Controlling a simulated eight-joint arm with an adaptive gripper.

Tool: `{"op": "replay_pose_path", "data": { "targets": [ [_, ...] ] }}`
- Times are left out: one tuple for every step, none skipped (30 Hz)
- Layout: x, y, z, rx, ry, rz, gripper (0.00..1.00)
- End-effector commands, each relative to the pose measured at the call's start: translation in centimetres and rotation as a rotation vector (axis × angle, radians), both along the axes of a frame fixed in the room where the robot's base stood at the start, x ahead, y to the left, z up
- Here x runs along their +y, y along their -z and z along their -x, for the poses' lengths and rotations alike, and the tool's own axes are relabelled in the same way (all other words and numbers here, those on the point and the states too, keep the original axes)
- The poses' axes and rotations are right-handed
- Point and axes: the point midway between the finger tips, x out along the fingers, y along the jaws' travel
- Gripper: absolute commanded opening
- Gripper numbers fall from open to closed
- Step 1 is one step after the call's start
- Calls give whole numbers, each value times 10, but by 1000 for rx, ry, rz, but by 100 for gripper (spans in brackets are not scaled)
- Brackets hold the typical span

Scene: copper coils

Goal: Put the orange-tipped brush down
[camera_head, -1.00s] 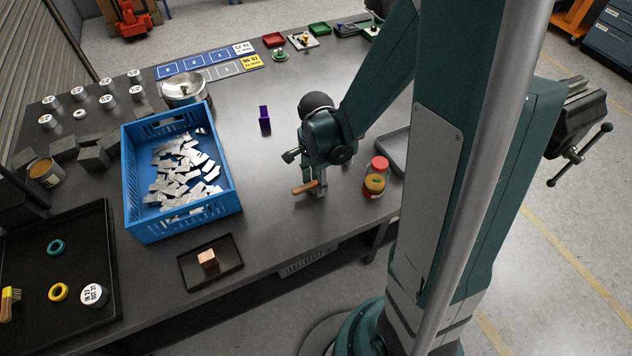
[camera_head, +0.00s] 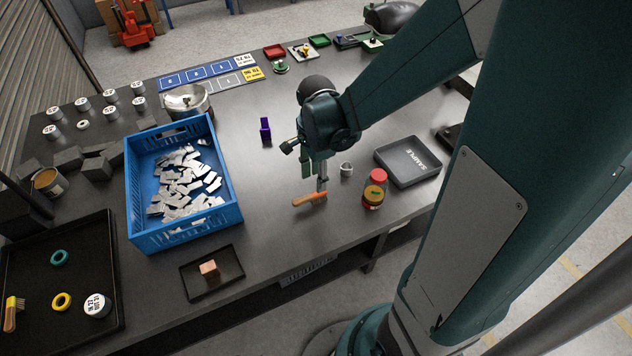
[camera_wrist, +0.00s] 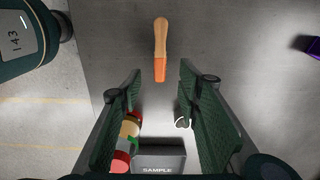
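The orange-tipped brush (camera_head: 309,199), with a wooden handle, lies on the grey bench top between the blue crate and the red-lidded jar. In the wrist view the brush (camera_wrist: 160,48) points its orange end towards my gripper (camera_wrist: 160,85). My gripper's two fingers are spread, with a clear gap on both sides of the orange end and no contact visible. In the head view my gripper (camera_head: 314,178) is just above and behind the brush, pointing down. How high the fingertips are above the brush is hard to tell.
The red-lidded jar (camera_head: 375,189) stands close on the right, with a small white cup-like item (camera_head: 346,169) and the SAMPLE tray (camera_head: 408,162) behind. A blue crate (camera_head: 187,238) of metal pieces is left. A purple piece (camera_head: 265,131) stands behind.

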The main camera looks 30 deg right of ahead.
Motion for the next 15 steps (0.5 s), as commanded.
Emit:
{"op": "replay_pose_path", "data": {
  "targets": [
    [0, -7, 1, 0, 0, 0, 34],
    [0, -10, 0, 0, 0, 0, 34],
    [0, -14, 0, 0, 0, 0, 34],
    [0, -17, 0, 0, 0, 0, 34],
    [0, -20, 1, 0, 0, 0, 34],
    [0, -23, 0, 0, 0, 0, 34],
    [0, -25, 0, 0, 0, 0, 34],
    [0, -28, 0, 0, 0, 0, 34],
    [0, -30, 0, 0, 0, 0, 34],
    [0, -31, 0, 0, 0, 0, 34],
    [0, -32, 0, 0, 0, 0, 34],
    [0, -33, 0, 0, 0, 0, 34],
    [0, -34, 0, 0, 0, 0, 34],
    [0, -35, 0, 0, 0, 0, 34],
    [0, -35, 0, 0, 0, 0, 34]
  ]
}}
